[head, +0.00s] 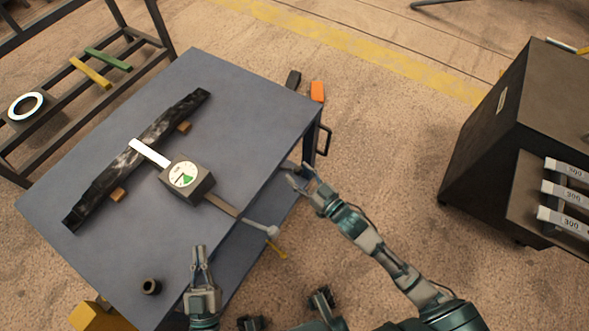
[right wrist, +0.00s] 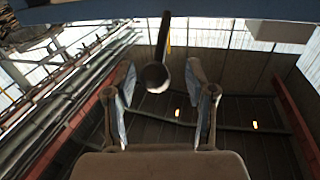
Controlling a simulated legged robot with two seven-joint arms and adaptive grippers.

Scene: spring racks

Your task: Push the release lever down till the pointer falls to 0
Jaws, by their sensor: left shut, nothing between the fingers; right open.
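A dark box with a white and green dial (head: 183,176) sits on the table, joined by a white strap (head: 150,153) to a dark leaf spring (head: 140,158). The pointer's reading is too small to tell. A bar runs from the box to a grey handle with a ball end (head: 272,232), past the table's edge. My left gripper (head: 198,252) is shut and empty, left of the handle. My right gripper (head: 297,179) is open, above and right of the ball. In the right wrist view, a round-ended rod (right wrist: 155,77) appears between the open fingers; its distance is unclear.
The blue-grey table (head: 95,245) has a small dark cup (head: 151,286) near its front left. A shelf rack (head: 45,110) stands at the left, a dark cabinet (head: 510,110) at the right. Floor between table and cabinet is clear.

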